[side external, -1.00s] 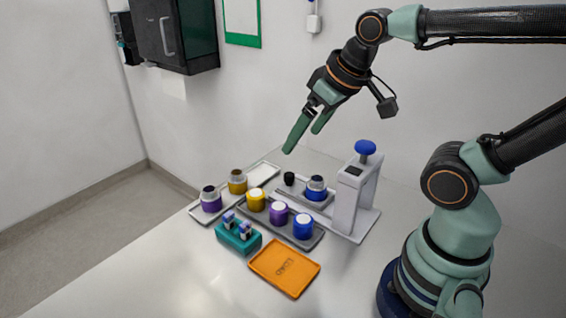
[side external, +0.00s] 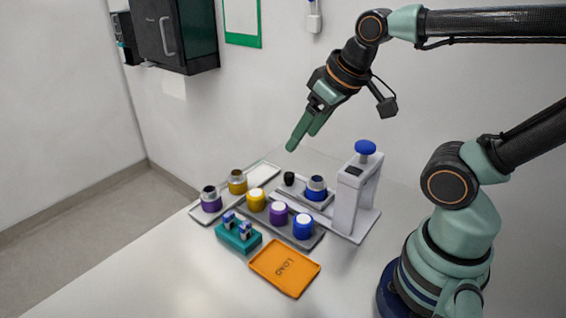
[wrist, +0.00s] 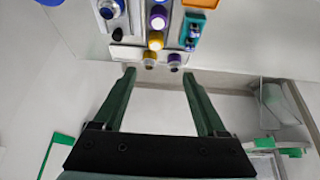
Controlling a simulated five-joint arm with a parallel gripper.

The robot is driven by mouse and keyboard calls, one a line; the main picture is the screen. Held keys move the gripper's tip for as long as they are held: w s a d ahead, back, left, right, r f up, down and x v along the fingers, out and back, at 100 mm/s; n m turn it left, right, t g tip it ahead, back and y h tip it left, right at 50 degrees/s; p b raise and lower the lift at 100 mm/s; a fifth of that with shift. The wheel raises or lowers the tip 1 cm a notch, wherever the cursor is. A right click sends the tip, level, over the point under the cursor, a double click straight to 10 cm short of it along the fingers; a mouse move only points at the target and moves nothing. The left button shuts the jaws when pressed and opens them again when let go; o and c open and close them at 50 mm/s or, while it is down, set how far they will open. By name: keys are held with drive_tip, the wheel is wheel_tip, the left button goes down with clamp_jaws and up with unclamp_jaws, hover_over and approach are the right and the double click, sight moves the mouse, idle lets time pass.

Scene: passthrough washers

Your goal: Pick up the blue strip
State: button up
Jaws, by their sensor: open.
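A teal block (side external: 238,238) on the table holds several small upright strips with blue or purple ends. I cannot tell for certain which one is the blue strip; one with a bluish end (side external: 228,216) stands at the block's left. The teal block also shows at the top of the wrist view (wrist: 193,24). My gripper (side external: 302,141) is open and empty, well above the table and beyond the block, towards the back wall. In the wrist view its two fingers (wrist: 158,72) are spread, with nothing between them.
A grey tray (side external: 268,228) holds yellow, purple and blue pots with white tops. A pale tray (side external: 199,217) holds two more pots. A white press (side external: 352,196) with a blue knob stands at right. An orange tray (side external: 284,287) lies in front. The table's front left is clear.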

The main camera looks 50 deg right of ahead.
drive_tip(key=shift+c, duration=0.6)
drive_tip(key=m+g, duration=0.6)
drive_tip(key=m, duration=1.2)
hover_over(228, 214)
wheel_tip(228, 214, down, 10)
drive_tip(key=f, duration=0.6)
drive_tip(key=shift+w, duration=0.2)
drive_tip(key=shift+s+f, duration=0.15)
drive_tip(key=shift+f, duration=1.15)
drive_tip(key=shift+s+f, duration=0.1)
drive_tip(key=shift+f, duration=1.15)
clamp_jaws()
